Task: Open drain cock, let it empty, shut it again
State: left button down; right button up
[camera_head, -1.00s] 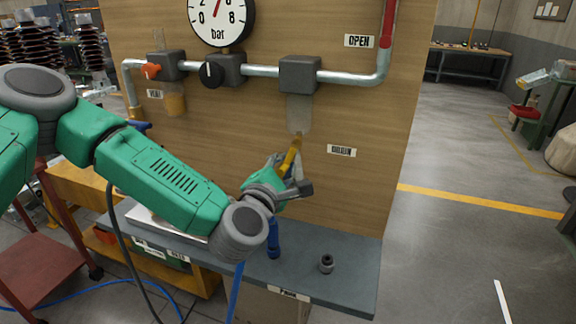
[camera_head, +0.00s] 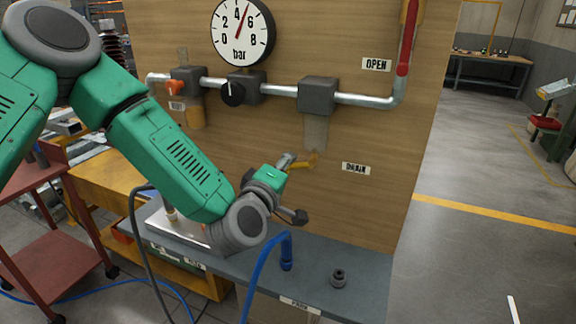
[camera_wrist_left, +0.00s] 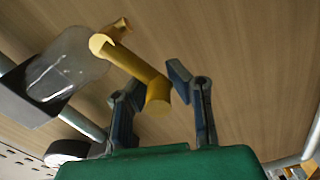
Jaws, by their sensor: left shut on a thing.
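The drain cock's yellow lever (camera_head: 308,161) sits below the clear bowl (camera_head: 316,132), left of the DRAIN label (camera_head: 356,168). It lies nearly level, its free end toward the left. My left gripper (camera_head: 290,162) is shut on the lever; its fingers hide the free end in the head view. In the left wrist view, the lever (camera_wrist_left: 138,68) runs from under the bowl (camera_wrist_left: 66,66) to between my left fingers (camera_wrist_left: 156,88). The bowl looks clear, with no distinct liquid level visible. My right gripper is in neither view.
A pressure gauge (camera_head: 243,32) has its needle between 4 and 6.

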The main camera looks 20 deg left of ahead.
pick_arm(q)
jog(key=shift+s+d+r+m+p, duration=0.15)
jog(key=shift+r+m+p, duration=0.1)
jog(key=shift+m, duration=0.6)
jog(key=shift+s+r+m+p, duration=0.1)
jog(key=shift+m+p, duration=0.1)
jog(key=shift+m, duration=0.65)
jog(key=c, duration=1.5)
grip_release()
jog(key=shift+d+r, duration=0.25)
jog(key=shift+r, duration=0.05)
jog(key=shift+w, duration=0.1)
jog(key=shift+a, duration=0.1)
